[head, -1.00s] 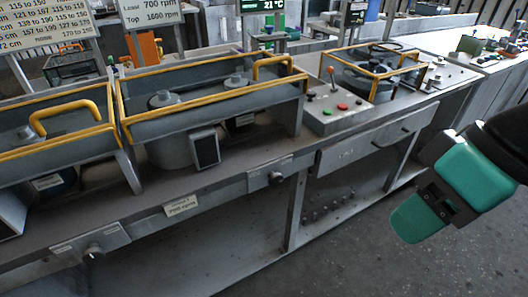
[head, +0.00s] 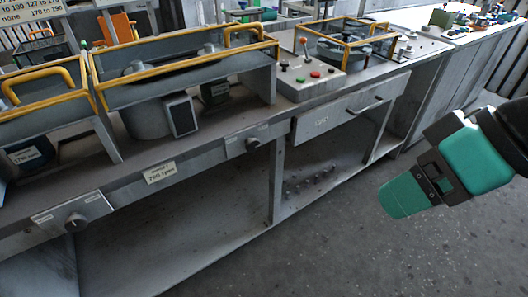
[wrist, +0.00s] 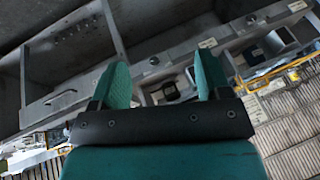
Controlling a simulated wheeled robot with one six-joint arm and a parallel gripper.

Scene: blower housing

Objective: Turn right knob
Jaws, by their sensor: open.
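The right knob (head: 252,142) is a small round knob on a light plate on the bench's front rail, left of the drawer. In the wrist view, the right knob (wrist: 153,61) appears small between my fingers, on the rail some way beyond them. My gripper (head: 402,197) has teal fingers and hangs over the floor at the right, in front of the bench and apart from the knob. In the wrist view, my gripper (wrist: 160,76) has its two fingers spread with nothing between them.
A left knob (head: 76,221) sits further left on the rail, past a label (head: 160,173). A drawer (head: 340,115) with a handle is right of the right knob. Yellow-railed guards (head: 185,58) and a control box (head: 309,78) stand on top. The floor (head: 330,240) in front is clear.

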